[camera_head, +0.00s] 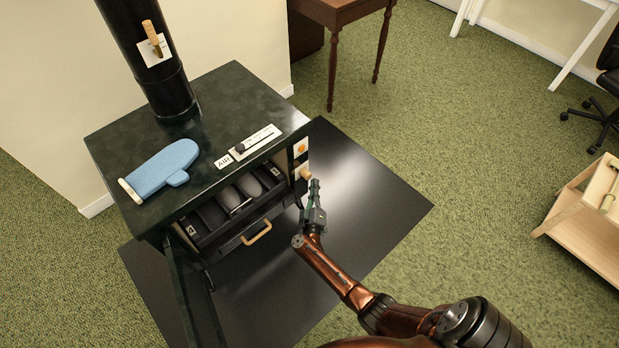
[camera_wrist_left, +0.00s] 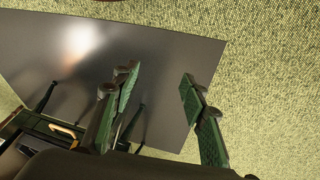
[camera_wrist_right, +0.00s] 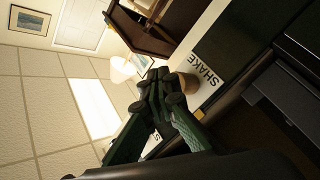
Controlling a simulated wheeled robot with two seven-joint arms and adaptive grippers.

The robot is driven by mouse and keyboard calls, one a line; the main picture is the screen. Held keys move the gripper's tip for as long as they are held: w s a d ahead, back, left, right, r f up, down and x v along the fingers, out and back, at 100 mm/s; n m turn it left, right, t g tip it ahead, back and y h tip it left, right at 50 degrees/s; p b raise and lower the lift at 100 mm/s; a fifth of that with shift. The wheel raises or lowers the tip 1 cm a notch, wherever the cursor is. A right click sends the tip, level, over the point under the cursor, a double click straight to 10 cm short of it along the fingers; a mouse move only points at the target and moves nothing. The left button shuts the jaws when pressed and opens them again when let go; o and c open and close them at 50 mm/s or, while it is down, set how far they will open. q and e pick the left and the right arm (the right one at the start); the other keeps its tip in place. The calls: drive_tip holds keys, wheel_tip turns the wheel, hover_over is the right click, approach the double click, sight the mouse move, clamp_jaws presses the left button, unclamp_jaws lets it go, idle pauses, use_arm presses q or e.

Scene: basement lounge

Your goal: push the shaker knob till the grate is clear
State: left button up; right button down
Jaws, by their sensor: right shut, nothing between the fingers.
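The dark green stove (camera_head: 110,150) stands at the left with its front door (camera_head: 190,290) hanging open. The wooden shaker knob (camera_head: 305,173) sticks out from a white plate at the stove's right front edge. In the right wrist view the knob (camera_wrist_right: 189,82) is beside the SHAKE label (camera_wrist_right: 208,72), partly behind my fingertips. My right gripper (camera_head: 315,184) is shut and empty, its tips close to the knob; I cannot tell if they touch. The firebox opening (camera_head: 205,215) shows rounded grey lumps (camera_head: 249,185). My left gripper (camera_wrist_left: 158,80) is open and empty above the floor plate.
A drawer with a wooden handle (camera_head: 257,233) sits under the firebox. A blue mitt (camera_head: 160,168) and an AIR slider (camera_head: 255,142) are on the stove top. An orange knob (camera_head: 300,147) is above the shaker knob. The black floor plate (camera_head: 370,190) is clear at right.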

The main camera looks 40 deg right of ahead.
sight(309, 178)
drive_tip(key=shift+w, duration=0.2)
drive_tip(key=shift+w, duration=0.2)
drive_tip(key=shift+w+a+b, duration=0.15)
drive_tip(key=shift+w+b, duration=0.2)
drive_tip(key=shift+w, duration=1)
idle(1.5)
idle(0.3)
drive_tip(key=s+p, duration=0.2)
drive_tip(key=s, duration=0.1)
drive_tip(key=shift+s, duration=0.25)
idle(0.3)
